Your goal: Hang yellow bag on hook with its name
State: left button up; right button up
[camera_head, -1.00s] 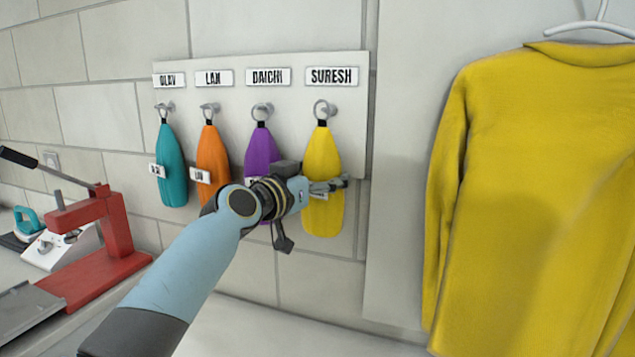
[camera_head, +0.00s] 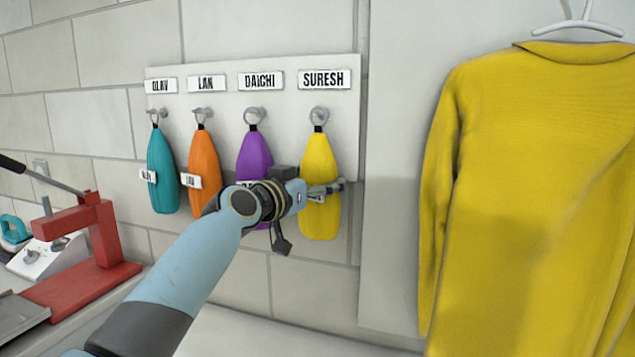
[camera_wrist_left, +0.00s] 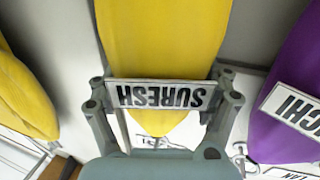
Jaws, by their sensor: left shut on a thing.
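The yellow bag (camera_head: 319,160) hangs upright at the hook (camera_head: 319,115) under the SURESH name plate (camera_head: 324,79). Its ring appears to be around the hook. My left gripper (camera_head: 325,191) is shut on the lower part of the bag. In the left wrist view the yellow bag (camera_wrist_left: 165,40) lies between the fingers of my left gripper (camera_wrist_left: 163,112), and its tag (camera_wrist_left: 165,95) reads SURESH, upside down. My right gripper is not in view.
Purple (camera_head: 253,152), orange (camera_head: 203,155) and teal (camera_head: 160,165) bags hang on the hooks to the left. A yellow shirt (camera_head: 530,180) hangs at the right. A red press (camera_head: 90,240) stands on the left counter.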

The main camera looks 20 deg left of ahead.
pick_arm(q)
jog(key=shift+r, duration=0.1)
jog(key=o, duration=1.6)
jog(key=shift+o, duration=0.2)
